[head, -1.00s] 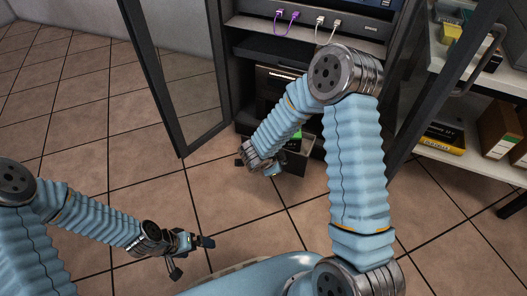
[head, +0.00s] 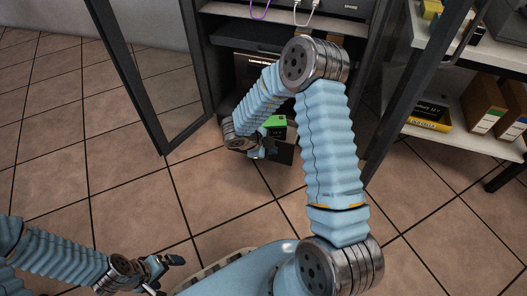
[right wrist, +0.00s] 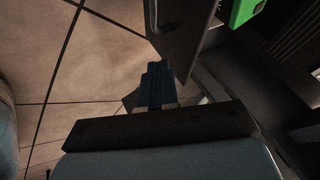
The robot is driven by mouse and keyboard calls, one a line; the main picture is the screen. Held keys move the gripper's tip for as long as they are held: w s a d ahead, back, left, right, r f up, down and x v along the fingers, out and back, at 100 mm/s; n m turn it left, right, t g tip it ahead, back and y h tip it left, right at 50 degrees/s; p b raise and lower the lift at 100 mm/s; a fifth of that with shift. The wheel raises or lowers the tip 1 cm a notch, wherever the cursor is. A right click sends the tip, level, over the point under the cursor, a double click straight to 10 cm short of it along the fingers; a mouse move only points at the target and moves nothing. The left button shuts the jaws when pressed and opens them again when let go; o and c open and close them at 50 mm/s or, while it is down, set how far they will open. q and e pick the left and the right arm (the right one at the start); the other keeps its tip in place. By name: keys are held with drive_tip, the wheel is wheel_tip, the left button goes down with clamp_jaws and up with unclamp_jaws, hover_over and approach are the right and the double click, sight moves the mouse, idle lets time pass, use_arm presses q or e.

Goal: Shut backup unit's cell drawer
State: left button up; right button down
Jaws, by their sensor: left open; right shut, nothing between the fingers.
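The backup unit (head: 252,72) is a dark box low in the cabinet, partly hidden behind my right arm. Its cell drawer (head: 284,152) stands pulled out at the bottom, with a green cell (head: 277,122) in it. The right wrist view shows the drawer's front panel (right wrist: 188,35) and the green cell (right wrist: 243,10). My right gripper (head: 264,151) is shut and empty, close in front of the drawer's front. Its fingers (right wrist: 156,85) show beside the panel; I cannot tell whether they touch it. My left gripper (head: 168,268) is open and empty, low over the floor at lower left.
The cabinet's open glass door (head: 160,75) stands left of the drawer, and another dark door frame (head: 415,85) stands to the right. A shelf (head: 465,140) with binders and boxes is at the right. The tiled floor (head: 225,205) in front of the drawer is clear.

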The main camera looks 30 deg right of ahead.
drive_tip(key=shift+w+d+r, duration=0.1)
drive_tip(key=shift+w+d, duration=0.7)
drive_tip(key=shift+d, duration=0.2)
